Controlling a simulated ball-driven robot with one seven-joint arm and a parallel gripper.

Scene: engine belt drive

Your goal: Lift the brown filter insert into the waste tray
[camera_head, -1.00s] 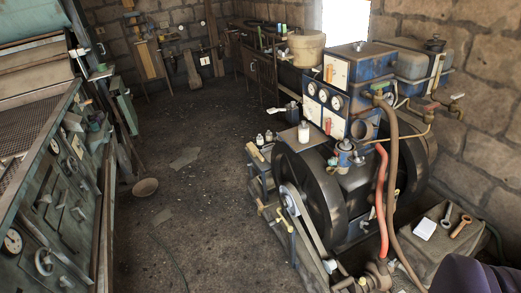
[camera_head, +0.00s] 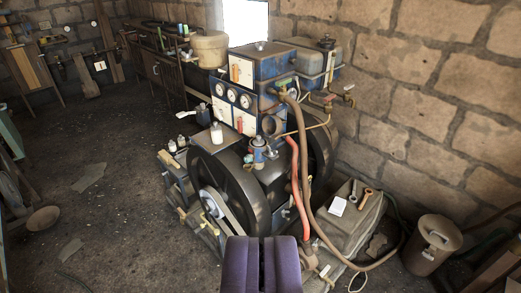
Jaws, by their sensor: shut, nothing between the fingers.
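My purple gripper (camera_head: 262,264) rises from the bottom edge of the picture, left of the red hose's lower end. Its two fingers stand close together, shut and empty. Behind it is the engine, with a blue body, a black flywheel (camera_head: 228,188) and a belt (camera_head: 216,212) at its front. A small blue cup-shaped housing (camera_head: 258,150) sits on the engine above the gripper. I cannot make out a brown filter insert or a waste tray for sure at this distance.
A red hose (camera_head: 298,180) and a brown hose (camera_head: 304,150) hang along the engine's right. A grey block (camera_head: 352,230) carries a white pad (camera_head: 338,206) and two tools. A brownish metal can (camera_head: 432,246) stands right. Open floor (camera_head: 110,190) lies left.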

